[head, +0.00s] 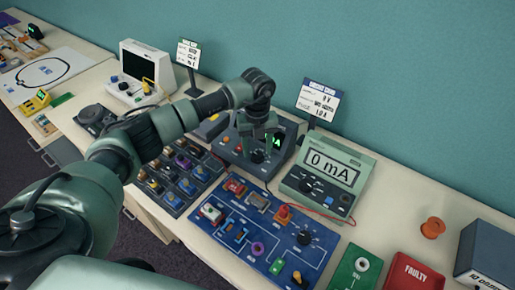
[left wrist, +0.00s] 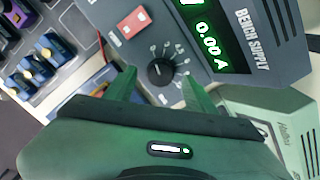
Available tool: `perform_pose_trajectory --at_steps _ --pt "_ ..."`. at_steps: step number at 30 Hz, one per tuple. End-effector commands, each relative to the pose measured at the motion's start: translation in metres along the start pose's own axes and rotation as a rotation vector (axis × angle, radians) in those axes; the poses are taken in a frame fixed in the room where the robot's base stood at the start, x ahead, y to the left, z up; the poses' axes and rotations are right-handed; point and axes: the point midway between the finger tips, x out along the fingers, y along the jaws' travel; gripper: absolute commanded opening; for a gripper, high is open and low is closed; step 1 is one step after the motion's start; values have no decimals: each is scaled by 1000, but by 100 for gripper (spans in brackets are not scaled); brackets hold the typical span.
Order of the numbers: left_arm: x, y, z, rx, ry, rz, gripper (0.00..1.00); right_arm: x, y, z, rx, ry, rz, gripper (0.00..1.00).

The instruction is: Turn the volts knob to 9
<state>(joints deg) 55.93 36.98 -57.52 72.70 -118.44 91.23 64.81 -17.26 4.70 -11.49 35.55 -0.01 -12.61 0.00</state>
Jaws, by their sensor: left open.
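The dark grey bench supply (head: 236,150) stands on the table near the back. Its round black knob (left wrist: 160,71) has a ring of pale scale marks and shows large in the left wrist view; I cannot read the marks or tell its setting. The green display (left wrist: 212,45) beside the knob reads 0.00 A; another readout is cut off at the top. My left gripper (left wrist: 160,92) is open, with one finger on each side just short of the knob and apparently not touching it. In the head view my left gripper (head: 259,140) hangs over the supply's front and partly hides it.
A red switch (left wrist: 131,22) sits on the supply's panel near the knob. A green meter (head: 328,175) reading 0 mA stands right of the supply. A blue circuit board (head: 235,252) lies in front, and a tray of parts (head: 177,178) lies left. A sign (head: 317,102) stands behind.

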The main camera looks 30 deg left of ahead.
Motion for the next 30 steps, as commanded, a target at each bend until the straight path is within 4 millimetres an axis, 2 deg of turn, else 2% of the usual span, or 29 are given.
perform_pose_trajectory --at_steps 6,14,20,21,30 --pt "18 0 0 0 1 -1 55 -7 0 0 0 0 -1 36" --pt "20 0 0 1 0 -2 55 -6 -2 -1 1 0 -2 36" --pt "20 0 0 1 1 -2 2 -6 -3 -1 2 1 -4 36" --pt "20 -1 0 1 0 -2 0 -6 -3 -1 2 1 -4 36" --pt "21 0 0 37 -1 -2 0 -1 -3 -1 3 1 -3 36"
